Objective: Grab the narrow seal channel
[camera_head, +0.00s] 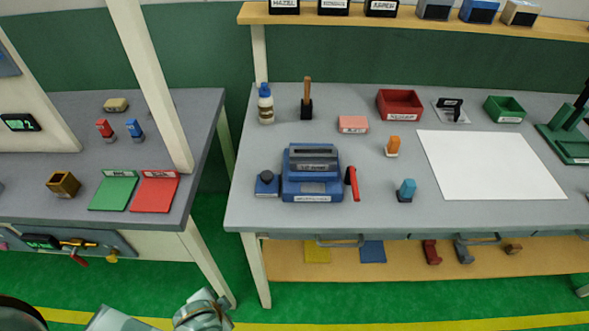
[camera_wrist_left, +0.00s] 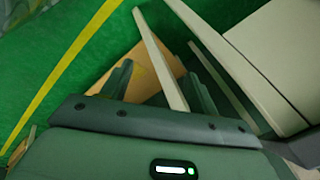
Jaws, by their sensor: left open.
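I cannot tell for sure which thing is the narrow seal channel; no label naming it is readable. Small clip-like pieces stand on the right bench: an orange one (camera_head: 393,146) and a blue one (camera_head: 406,190). A red one (camera_head: 104,130) and another blue one (camera_head: 134,128) stand on the left bench. In the head view my left arm shows at the bottom edge, below and in front of the benches. In the left wrist view my left gripper (camera_wrist_left: 160,82) is open and empty, its two fingers apart above the floor. My right gripper is not in view.
A blue machine (camera_head: 312,174) stands on the right bench (camera_head: 260,214) near a white sheet (camera_head: 490,165), a red bin (camera_head: 399,105) and a green bin (camera_head: 503,109). A lower shelf (camera_head: 340,267) holds several small pieces. Green floor separates the benches.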

